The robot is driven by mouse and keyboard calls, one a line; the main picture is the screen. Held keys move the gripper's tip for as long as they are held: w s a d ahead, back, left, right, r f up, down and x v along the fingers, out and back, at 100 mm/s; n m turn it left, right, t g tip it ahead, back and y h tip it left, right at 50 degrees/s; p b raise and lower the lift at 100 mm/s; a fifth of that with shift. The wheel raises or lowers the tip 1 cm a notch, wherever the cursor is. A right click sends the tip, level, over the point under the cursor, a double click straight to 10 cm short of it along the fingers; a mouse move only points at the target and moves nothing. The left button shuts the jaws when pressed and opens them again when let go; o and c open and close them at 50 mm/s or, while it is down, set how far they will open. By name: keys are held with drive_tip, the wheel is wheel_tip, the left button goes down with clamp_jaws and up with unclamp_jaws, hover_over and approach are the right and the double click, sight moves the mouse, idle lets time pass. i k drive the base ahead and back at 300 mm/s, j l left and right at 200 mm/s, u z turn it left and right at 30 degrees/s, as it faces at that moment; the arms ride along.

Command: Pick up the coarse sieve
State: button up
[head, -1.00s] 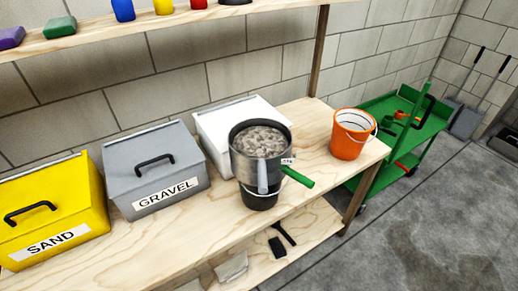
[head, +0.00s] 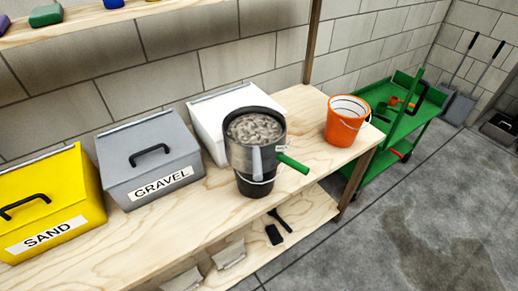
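A grey metal sieve (head: 240,158) with a green handle (head: 293,164) sits on top of a black bucket (head: 256,188) on the wooden workbench (head: 215,205). It is full of grey stones (head: 254,127). The handle points right and slightly toward the front. A small white tag shows near the handle's base; its writing is too small to read, so I cannot tell the mesh size. Most of the bucket's upper part is hidden by the sieve. My gripper is not in view.
A yellow SAND bin (head: 45,210), a grey GRAVEL bin (head: 150,165) and a white bin (head: 207,119) stand left and behind. An orange bucket (head: 345,124) stands at the bench's right end. A green cart (head: 398,130) is beyond it. Floor (head: 420,215) in front is clear.

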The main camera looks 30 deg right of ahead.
sight(255, 134)
drive_tip(key=i+j+z, duration=0.2)
drive_tip(key=j, duration=0.6)
drive_tip(key=i+j+z, duration=0.2)
drive_tip(key=j, duration=0.65)
drive_tip(key=i+j+z, duration=0.15)
drive_tip(key=j, duration=0.7)
drive_tip(key=j+z, duration=0.2)
drive_tip(key=j, duration=0.65)
